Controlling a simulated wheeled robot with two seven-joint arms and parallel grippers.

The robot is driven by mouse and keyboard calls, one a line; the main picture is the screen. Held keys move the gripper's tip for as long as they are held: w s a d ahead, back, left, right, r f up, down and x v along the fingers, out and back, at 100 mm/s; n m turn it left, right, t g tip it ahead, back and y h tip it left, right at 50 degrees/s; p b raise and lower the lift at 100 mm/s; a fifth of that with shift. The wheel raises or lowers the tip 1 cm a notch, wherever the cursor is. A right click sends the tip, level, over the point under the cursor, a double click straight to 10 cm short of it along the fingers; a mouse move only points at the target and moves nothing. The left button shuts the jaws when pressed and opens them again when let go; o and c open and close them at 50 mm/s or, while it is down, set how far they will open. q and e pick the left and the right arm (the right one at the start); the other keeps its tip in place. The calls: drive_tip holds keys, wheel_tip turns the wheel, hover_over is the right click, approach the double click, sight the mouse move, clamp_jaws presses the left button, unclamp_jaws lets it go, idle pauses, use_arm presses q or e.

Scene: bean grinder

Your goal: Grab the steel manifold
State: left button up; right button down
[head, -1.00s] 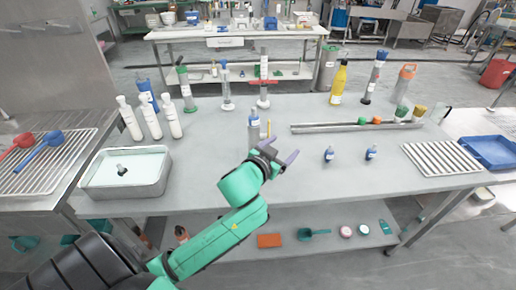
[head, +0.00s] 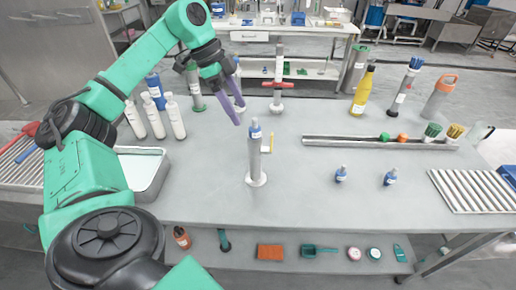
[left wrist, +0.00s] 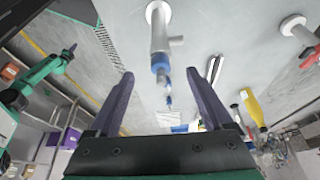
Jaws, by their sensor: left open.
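An upright steel cylinder (head: 255,155) with a blue top, round white base and side spout stands mid-table. It shows upside down in the left wrist view (left wrist: 160,35), just beyond the fingers. A long steel rail (head: 350,142) lies at the back right; no label says which of these is the manifold. My left gripper (head: 240,114) is open and empty, above and left of the cylinder's top, apart from it. Its two purple fingers also frame the left wrist view (left wrist: 168,76). My right gripper (left wrist: 69,51) seems to show small and dark at the left there; its jaws are unclear.
White bottles (head: 154,117) and a steel tray (head: 150,175) stand left of the cylinder. A column with red handles (head: 278,85) stands behind it. Two small blue-capped bottles (head: 341,174) and a slatted rack (head: 472,190) stand to the right. The front middle is clear.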

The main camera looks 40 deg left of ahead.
sight(256, 138)
use_arm(q)
drive_tip(key=x, duration=0.5)
drive_tip(key=p+x, duration=0.1)
drive_tip(key=x, duration=0.5)
drive_tip(key=shift+w+d+f, duration=0.15)
drive_tip(key=shift+w+d, duration=0.05)
drive_tip(key=shift+w, duration=0.1)
clamp_jaws()
idle(0.6)
